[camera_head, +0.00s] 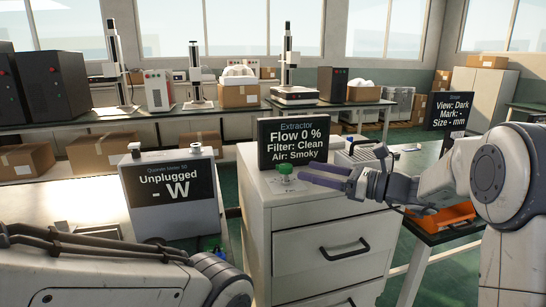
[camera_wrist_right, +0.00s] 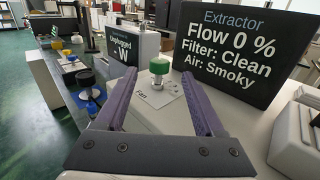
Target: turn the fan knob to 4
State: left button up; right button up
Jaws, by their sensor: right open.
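The fan knob (camera_head: 284,170) has a green top and stands on the white cabinet (camera_head: 318,212) below the extractor screen (camera_head: 293,141). The screen reads "Flow 0 %, Filter: Clean, Air: Smoky". In the right wrist view the knob (camera_wrist_right: 159,68) sits on a white dial plate (camera_wrist_right: 158,92) marked "Fan"; its pointer setting is too small to read. My right gripper (camera_head: 308,174) is open, with its purple fingers pointing at the knob from the right. In the wrist view the knob lies ahead, between the lines of the two fingers, apart from them. My left gripper does not show.
A grey meter box (camera_head: 172,195) reading "Unplugged - W" stands left of the cabinet. A white device (camera_head: 360,152) stands behind my right gripper. An orange tray (camera_head: 445,216) and a "View: Dark" screen (camera_head: 447,115) are at the right. A gap separates the meter's table and cabinet.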

aim_at(284, 173)
jog(key=shift+w+a, duration=0.3)
jog(key=x, duration=1)
jog(key=shift+s+a+r, duration=0.1)
jog(key=shift+s+a, duration=0.05)
grip_shut()
